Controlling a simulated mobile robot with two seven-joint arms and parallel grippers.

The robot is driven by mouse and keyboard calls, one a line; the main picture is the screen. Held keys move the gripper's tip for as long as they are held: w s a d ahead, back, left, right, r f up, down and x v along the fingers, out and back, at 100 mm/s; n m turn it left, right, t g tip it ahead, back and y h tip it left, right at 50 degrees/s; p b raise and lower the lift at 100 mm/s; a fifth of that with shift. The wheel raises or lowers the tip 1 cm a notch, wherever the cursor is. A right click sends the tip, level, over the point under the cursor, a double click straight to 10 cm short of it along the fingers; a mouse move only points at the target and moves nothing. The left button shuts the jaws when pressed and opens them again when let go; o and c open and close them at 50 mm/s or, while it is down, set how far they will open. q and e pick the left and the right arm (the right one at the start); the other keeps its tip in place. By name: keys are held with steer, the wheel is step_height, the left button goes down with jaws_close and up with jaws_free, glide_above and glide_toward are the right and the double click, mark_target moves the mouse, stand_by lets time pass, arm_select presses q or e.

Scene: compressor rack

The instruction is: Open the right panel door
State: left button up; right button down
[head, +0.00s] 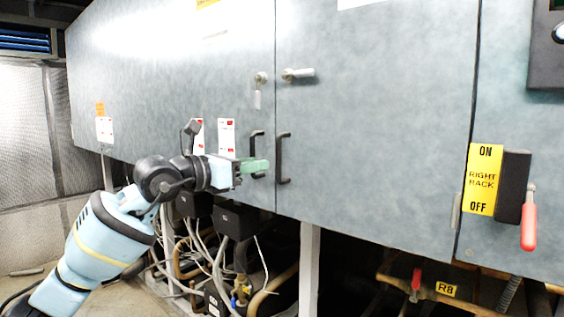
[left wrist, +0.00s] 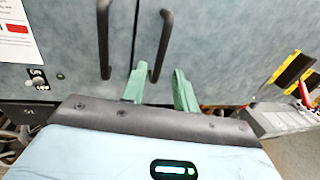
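The right panel door (head: 375,130) is a large grey-blue panel that looks closed, flush with its neighbours. Its black bar handle (head: 283,158) is upright near its left edge and also shows in the left wrist view (left wrist: 163,45). A turn latch (head: 298,73) above it points sideways. My left gripper (head: 256,166) is open, with green fingers in front of the door seam at handle height. In the left wrist view its fingers (left wrist: 160,88) are apart, with the handle's lower end seen between them; I cannot tell if they touch it. My right gripper is not in view.
The left panel (head: 160,75) has its own black handle (head: 257,150), close beside my left fingers, and a latch (head: 260,85) hanging down. A yellow on/off sign (head: 481,180) and a red-handled switch (head: 528,220) are at the right. Pipes and cables run below the panels.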

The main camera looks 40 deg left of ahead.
mark_target(277, 161)
arm_select(q)
steer(key=p+x, duration=0.1)
steer(key=x, duration=0.6)
steer(key=shift+w+d+p, duration=0.15)
steer(key=shift+w+p, duration=0.15)
steer(key=shift+p, duration=0.05)
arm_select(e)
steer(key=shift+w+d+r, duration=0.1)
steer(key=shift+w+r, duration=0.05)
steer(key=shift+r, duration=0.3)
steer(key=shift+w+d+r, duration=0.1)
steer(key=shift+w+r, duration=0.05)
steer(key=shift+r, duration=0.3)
arm_select(q)
jaws_close()
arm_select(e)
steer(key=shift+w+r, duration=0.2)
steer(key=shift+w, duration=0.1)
